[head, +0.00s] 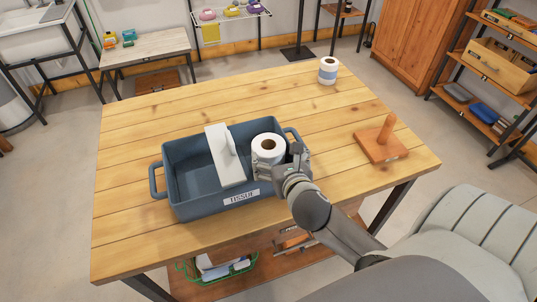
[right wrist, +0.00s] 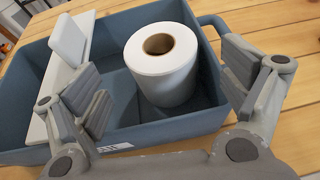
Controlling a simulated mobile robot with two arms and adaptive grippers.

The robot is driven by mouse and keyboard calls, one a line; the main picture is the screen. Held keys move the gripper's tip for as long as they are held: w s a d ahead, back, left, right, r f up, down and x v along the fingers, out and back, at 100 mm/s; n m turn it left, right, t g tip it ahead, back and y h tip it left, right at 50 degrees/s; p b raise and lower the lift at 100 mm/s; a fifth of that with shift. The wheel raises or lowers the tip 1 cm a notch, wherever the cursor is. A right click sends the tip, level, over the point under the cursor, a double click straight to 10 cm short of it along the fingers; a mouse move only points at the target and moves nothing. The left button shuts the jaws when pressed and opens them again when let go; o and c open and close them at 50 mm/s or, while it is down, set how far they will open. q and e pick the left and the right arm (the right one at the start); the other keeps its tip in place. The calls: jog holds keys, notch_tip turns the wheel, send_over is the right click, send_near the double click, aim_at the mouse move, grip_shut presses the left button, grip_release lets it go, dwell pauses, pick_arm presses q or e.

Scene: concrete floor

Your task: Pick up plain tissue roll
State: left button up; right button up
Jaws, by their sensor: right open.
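A plain white tissue roll (head: 268,149) stands upright in the right compartment of a blue-grey bin (head: 187,207) labelled "TISSUE" on the wooden table. In the right wrist view the plain roll (right wrist: 163,70) stands between and beyond the fingers, with clear gaps on both sides. My right gripper (head: 282,163) is open at the bin's front right side; it also shows in the right wrist view (right wrist: 165,85), with its fingers spread wide. It holds nothing. A second roll with a blue band (head: 328,71) stands on the table at the back right. My left gripper is not in view.
A white divider with a raised handle (head: 225,155) crosses the bin's middle. A wooden holder with an upright peg (head: 383,144) stands on the table's right side. The left compartment looks empty. The table (head: 140,125) is clear around the bin's back and left.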

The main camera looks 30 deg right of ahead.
aim_at(266, 142)
jog(key=p+x, duration=0.1)
jog(key=x, duration=0.6)
jog(key=shift+w+a+f, duration=0.1)
jog(key=shift+w, duration=0.05)
jog(key=c, duration=1)
jog(key=shift+c, duration=0.2)
